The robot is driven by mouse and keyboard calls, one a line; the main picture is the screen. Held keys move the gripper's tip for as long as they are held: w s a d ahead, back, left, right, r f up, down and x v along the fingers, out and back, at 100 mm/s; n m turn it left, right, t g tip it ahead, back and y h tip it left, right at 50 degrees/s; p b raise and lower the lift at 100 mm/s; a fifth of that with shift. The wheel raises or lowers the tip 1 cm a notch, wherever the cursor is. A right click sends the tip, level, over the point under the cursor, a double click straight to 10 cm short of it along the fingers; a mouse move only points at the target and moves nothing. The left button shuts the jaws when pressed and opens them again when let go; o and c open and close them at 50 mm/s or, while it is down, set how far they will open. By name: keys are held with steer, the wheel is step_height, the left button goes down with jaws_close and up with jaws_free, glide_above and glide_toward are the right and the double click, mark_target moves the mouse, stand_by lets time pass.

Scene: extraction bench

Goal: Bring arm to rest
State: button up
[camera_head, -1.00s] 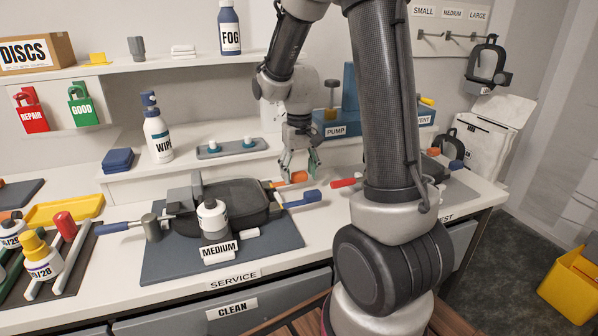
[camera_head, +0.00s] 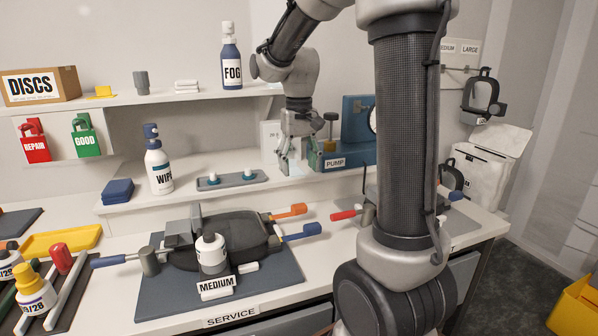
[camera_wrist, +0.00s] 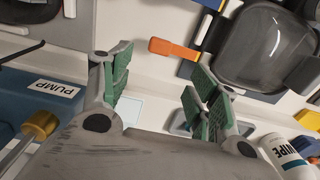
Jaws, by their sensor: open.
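My gripper (camera_head: 290,160) is open and empty in the head view, raised in front of the back shelf, left of the blue pump unit (camera_head: 345,140). My arm crosses the right half of the head view. Below the gripper lies the dark mask (camera_head: 235,236) with an orange-ended strap (camera_head: 290,211) and a blue-ended strap (camera_head: 302,231), on a grey mat (camera_head: 285,282). The wrist view shows the mask (camera_wrist: 265,48) and orange strap end (camera_wrist: 172,48) apart from the fingers.
A WIPE bottle (camera_head: 158,170) and a grey tray with teal-topped pegs (camera_head: 232,180) stand on the lower shelf. A FOG bottle (camera_head: 230,62) stands on the upper shelf. A red-handled tool (camera_head: 345,214) lies right of the mask. Open air surrounds the gripper's front.

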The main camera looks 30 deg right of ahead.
stand_by(0.4)
steer(key=s+a+r+n+t, duration=0.1)
steer(key=s+t, duration=0.1)
steer(key=s, duration=0.8)
steer(key=s+a+r+n+t, duration=0.1)
steer(key=s+r+t, duration=0.1)
steer(key=s, duration=0.8)
steer(key=shift+a+r, duration=0.2)
steer(key=shift+a, duration=0.05)
